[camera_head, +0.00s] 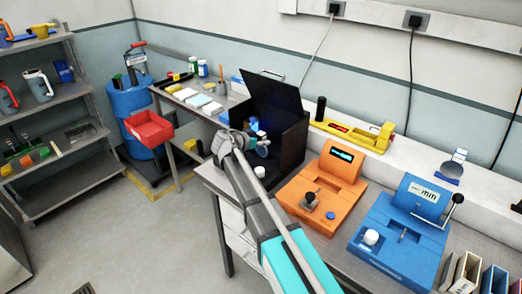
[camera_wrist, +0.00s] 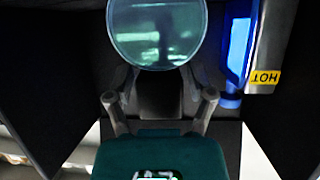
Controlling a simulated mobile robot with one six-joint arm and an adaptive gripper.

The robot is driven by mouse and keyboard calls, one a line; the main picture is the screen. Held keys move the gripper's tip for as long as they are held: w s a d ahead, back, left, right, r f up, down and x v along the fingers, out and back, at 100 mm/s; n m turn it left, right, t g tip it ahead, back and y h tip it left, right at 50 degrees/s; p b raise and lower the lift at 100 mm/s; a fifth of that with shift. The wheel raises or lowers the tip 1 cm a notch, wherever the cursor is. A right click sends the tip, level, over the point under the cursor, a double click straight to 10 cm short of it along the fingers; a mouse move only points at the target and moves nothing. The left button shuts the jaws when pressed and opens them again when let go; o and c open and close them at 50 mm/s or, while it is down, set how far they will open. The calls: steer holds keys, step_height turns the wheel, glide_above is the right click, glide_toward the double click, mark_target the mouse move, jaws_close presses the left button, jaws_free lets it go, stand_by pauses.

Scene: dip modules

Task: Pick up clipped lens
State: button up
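A round, clear greenish lens (camera_wrist: 157,35) fills the top middle of the wrist view, its upper edge cut off. My gripper (camera_wrist: 160,78) shows below it, its two fingers spread apart and pointing toward the lens's lower edge. A dark grey block (camera_wrist: 160,98) shows between the fingers; I cannot tell whether it is the lens's clip or whether the fingers touch it. In the head view my gripper (camera_head: 257,141) is at the open front of a black box (camera_head: 292,132), with small bluish parts around it; the lens cannot be made out clearly there.
Dark walls stand close on both sides in the wrist view. A blue and grey device with a yellow HOT label (camera_wrist: 265,77) is at the right. In the head view, an orange machine (camera_head: 315,195) and a blue machine (camera_head: 400,240) stand right of the box.

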steer(key=c, duration=0.7)
steer(key=shift+c, duration=0.2)
steer(key=shift+r, duration=0.1)
step_height(320, 180, up, 3)
steer(key=p, duration=0.2)
steer(key=shift+f+p, duration=0.2)
steer(key=shift+p, duration=0.15)
steer(key=s+d+r+p, duration=0.3)
steer(key=s+r+p, duration=0.7)
steer(key=s, duration=0.3)
steer(key=shift+s+r, duration=0.15)
steer(key=shift+s, duration=0.2)
steer(key=shift+d, duration=0.1)
